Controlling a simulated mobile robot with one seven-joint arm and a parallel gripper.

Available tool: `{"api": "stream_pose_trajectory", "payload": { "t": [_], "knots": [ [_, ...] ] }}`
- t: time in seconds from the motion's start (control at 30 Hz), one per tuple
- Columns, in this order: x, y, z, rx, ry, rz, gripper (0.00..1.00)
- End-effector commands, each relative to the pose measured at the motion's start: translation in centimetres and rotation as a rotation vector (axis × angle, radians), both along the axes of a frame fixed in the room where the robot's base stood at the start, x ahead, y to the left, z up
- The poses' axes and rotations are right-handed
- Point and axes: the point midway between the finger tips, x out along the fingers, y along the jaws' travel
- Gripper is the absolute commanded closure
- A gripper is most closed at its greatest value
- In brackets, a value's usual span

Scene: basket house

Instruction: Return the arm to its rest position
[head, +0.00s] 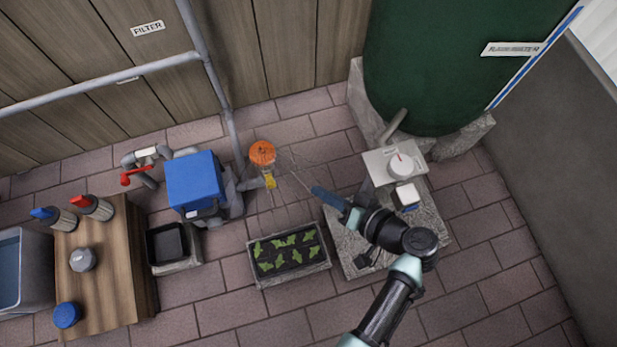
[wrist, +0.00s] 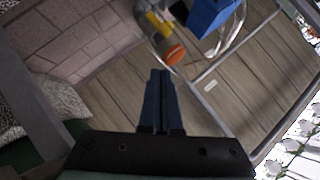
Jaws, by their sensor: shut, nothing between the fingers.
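My gripper (head: 322,194) is shut and empty in the head view, held in the air between the planter and the grey-white valve box. Its blue fingers point up and left, toward the orange-capped part. In the wrist view my gripper (wrist: 161,76) shows its two dark blue fingers close together, pointing at the wooden wall and the orange cap (wrist: 174,54). My arm reaches in from the lower edge of the head view and is bent at the elbow.
A planter of seedlings (head: 262,277) stands below my gripper. The orange-capped part (head: 262,153) and a blue box (head: 193,182) are to the left. A green tank (head: 440,70) stands behind at right. A wooden bench (head: 120,290) holds bottles at far left. Brick floor is clear at lower middle.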

Motion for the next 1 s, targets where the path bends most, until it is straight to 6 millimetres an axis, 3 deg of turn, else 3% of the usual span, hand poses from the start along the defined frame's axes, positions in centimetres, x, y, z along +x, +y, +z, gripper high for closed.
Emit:
{"api": "stream_pose_trajectory", "payload": {
  "t": [0.4,0.47,0.57,0.67,0.77,0.9,1.0],
  "knots": [
    [-0.7,-0.9,0.6,-0.001,-0.001,0.000,1.00],
    [-0.2,-1.1,1.2,-0.020,-0.007,-0.001,1.00],
    [2.1,-2.2,3.9,-0.103,-0.033,-0.013,1.00],
    [5.8,-3.7,8.8,-0.236,-0.091,-0.048,1.00],
    [9.9,-5.0,15.3,-0.370,-0.181,-0.108,1.00],
    [14.3,-5.6,25.1,-0.505,-0.337,-0.207,1.00],
    [16.3,-5.3,32.4,-0.568,-0.462,-0.281,1.00]
  ]
}}
